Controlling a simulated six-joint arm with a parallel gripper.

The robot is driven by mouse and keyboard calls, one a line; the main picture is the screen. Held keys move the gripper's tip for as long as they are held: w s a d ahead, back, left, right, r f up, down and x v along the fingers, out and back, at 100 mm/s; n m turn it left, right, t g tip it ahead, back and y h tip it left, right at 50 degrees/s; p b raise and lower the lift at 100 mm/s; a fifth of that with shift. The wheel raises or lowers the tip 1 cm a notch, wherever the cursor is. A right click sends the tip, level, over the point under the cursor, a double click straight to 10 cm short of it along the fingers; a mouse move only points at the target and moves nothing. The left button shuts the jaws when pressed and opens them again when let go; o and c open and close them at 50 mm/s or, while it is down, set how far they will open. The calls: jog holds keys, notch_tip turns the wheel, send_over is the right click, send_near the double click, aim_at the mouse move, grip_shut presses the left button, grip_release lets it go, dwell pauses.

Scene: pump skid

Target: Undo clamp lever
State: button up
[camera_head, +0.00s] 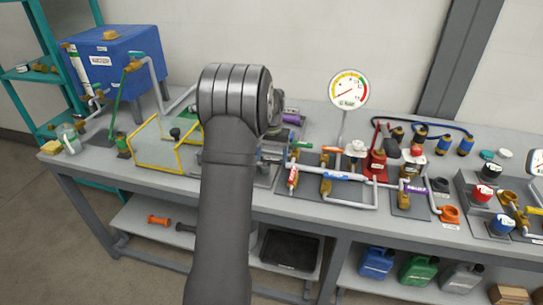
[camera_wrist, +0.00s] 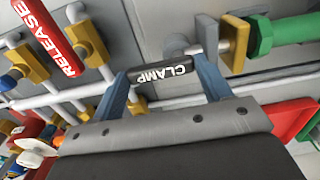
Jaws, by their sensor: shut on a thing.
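A black bar marked CLAMP (camera_wrist: 165,73) shows in the wrist view. It spans the space between the two blue fingers of my gripper (camera_wrist: 163,85), touching them at its ends. My gripper is shut on this clamp lever. A red lever marked RELEASE (camera_wrist: 48,35) lies to the upper left in the wrist view, apart from the fingers. In the head view my arm hides the clamp lever and most of the gripper.
Pale pipes with brass fittings (camera_wrist: 88,38) run left of the gripper. A green cylindrical part (camera_wrist: 275,36) is at the upper right. On the bench (camera_head: 420,218), a pressure gauge (camera_head: 348,90) stands right of my arm and a yellow-edged guard (camera_head: 160,168) stands left. A blue tank (camera_head: 118,65) is farther left.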

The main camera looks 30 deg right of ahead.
aim_at(272, 159)
dwell(0.3)
jog(key=o, duration=1)
jog(key=shift+a, duration=0.1)
jog(key=shift+w+r, duration=0.1)
jog(key=shift+r, duration=4)
jog(key=shift+f, duration=0.15)
jog(key=shift+f, duration=4)
